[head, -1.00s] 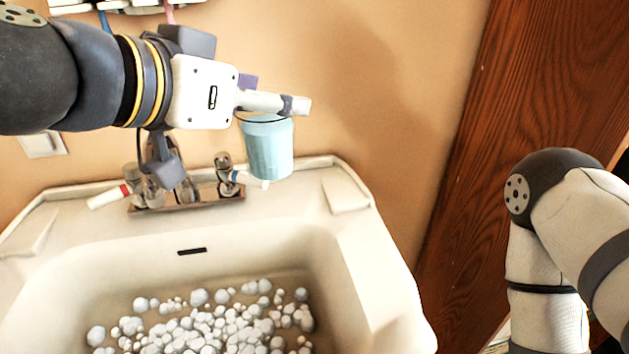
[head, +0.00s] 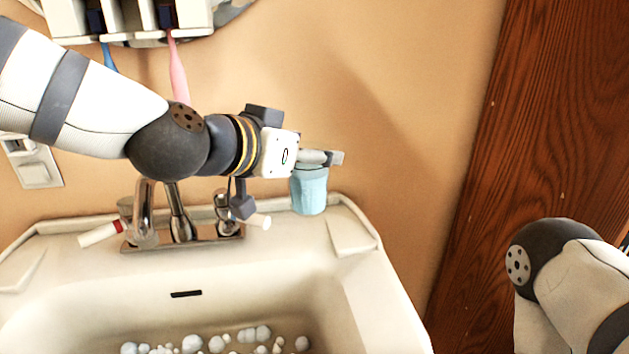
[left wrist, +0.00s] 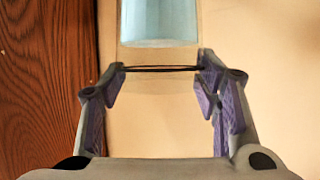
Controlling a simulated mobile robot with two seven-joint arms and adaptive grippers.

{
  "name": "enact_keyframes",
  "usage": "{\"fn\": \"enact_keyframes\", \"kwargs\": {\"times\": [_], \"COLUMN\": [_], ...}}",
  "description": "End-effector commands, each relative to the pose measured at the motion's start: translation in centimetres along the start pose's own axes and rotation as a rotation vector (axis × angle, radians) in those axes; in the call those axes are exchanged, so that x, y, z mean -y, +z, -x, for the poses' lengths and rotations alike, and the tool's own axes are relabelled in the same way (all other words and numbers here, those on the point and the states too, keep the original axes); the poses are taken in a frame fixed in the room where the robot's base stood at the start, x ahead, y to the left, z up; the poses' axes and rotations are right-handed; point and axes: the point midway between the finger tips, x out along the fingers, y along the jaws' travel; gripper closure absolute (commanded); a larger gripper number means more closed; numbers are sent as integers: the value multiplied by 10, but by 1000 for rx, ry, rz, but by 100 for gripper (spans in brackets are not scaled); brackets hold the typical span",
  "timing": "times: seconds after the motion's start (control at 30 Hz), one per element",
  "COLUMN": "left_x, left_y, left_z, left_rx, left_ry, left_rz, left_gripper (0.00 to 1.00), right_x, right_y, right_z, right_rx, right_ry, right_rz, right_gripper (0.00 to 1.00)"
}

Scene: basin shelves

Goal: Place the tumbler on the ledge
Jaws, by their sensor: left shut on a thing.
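The light blue tumbler (head: 310,193) hangs upright from my left gripper (head: 328,158), which is shut on its upper part. The tumbler is at the back right of the basin, in front of the wall. Its base shows against the basin's back ledge (head: 283,228); I cannot tell whether they touch. In the left wrist view, the fingers of the left gripper (left wrist: 160,78) flank the clear rim area, with the blue tumbler body (left wrist: 158,22) beyond. My right gripper is out of view; only part of that arm shows at right.
The faucet (head: 180,225) stands left of the tumbler, with a red-and-white tube (head: 98,234) and a small white tube (head: 258,221) beside it. Toothbrushes hang from a wall holder (head: 128,20). White balls (head: 215,344) lie in the basin. Wood panelling (head: 500,150) is at right.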

Motion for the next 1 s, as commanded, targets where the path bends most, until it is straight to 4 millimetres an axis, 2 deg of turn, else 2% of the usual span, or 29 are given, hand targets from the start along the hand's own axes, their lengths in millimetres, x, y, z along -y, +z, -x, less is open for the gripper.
{"fn": "enact_keyframes", "kwargs": {"times": [0.03, 0.1, 0.27, 0.37, 0.43, 0.53, 0.87, 0.9, 0.97, 1.0], "left_x": [2, 3, 5, 6, 6, 6, 6, 6, 6, 6], "left_y": [11, 14, 16, 27, 40, 49, 49, 50, 49, 49], "left_z": [-13, -21, -30, -41, -46, -49, -49, -49, -49, -48], "left_rx": [8, 5, -1, 2, 5, -1, -4, -3, -3, -3], "left_ry": [2, 1, 0, 1, 2, 0, -2, -2, -2, -2], "left_rz": [6, 4, 0, 2, 5, 1, -2, -1, -2, -2], "left_gripper": [78, 78, 78, 78, 78, 78, 78, 39, 25, 23], "right_x": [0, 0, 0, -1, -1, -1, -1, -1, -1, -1], "right_y": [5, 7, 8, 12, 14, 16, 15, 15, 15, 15], "right_z": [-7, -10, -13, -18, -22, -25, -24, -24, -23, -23], "right_rx": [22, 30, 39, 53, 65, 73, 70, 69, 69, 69], "right_ry": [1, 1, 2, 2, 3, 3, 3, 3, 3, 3], "right_rz": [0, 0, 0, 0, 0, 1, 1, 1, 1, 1], "right_gripper": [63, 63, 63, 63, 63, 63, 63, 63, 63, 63]}}
